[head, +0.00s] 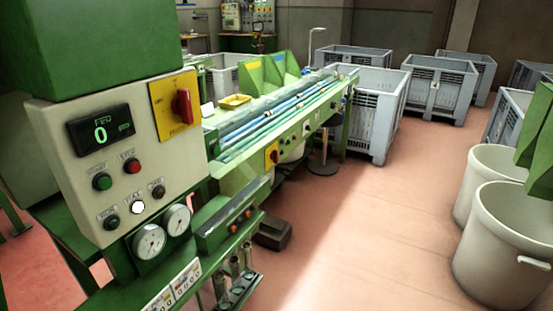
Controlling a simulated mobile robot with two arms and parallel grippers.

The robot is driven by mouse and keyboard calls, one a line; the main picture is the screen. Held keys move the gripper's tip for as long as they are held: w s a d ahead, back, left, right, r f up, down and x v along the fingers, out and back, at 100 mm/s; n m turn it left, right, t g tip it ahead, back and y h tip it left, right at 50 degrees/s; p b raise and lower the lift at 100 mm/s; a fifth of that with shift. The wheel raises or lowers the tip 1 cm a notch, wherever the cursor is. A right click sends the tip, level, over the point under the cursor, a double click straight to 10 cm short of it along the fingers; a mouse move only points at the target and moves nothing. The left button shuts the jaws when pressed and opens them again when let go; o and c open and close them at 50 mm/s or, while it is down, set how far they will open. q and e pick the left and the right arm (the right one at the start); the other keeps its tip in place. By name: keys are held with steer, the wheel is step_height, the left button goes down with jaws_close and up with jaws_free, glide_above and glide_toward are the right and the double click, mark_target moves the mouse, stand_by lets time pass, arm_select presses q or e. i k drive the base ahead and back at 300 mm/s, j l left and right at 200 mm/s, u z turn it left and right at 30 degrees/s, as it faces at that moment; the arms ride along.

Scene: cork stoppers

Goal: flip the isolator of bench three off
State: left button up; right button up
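A red rotary isolator switch (182,105) on a yellow plate (161,118) is on the upper right of a cream control box (65,150) at the left. Its red handle looks upright; the small lettering on the plate is hard to read. A second, smaller red switch (273,156) on a yellow plate is on the front of the long green bench (318,120) farther back. I cannot read a bench number on either one. Neither of my grippers is in view.
The control box has a display (100,130) reading 0 and several buttons. Two gauges (150,240) sit below it. Grey crates (440,85) stand at the back and pale bins (505,245) at the right. The floor (370,235) between bench and bins is clear.

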mark_target(274, 157)
steer(key=i+l+u, duration=0.15)
steer(key=i+l, duration=1.1)
steer(key=i+l+u, duration=0.2)
steer(key=i+l, duration=1.15)
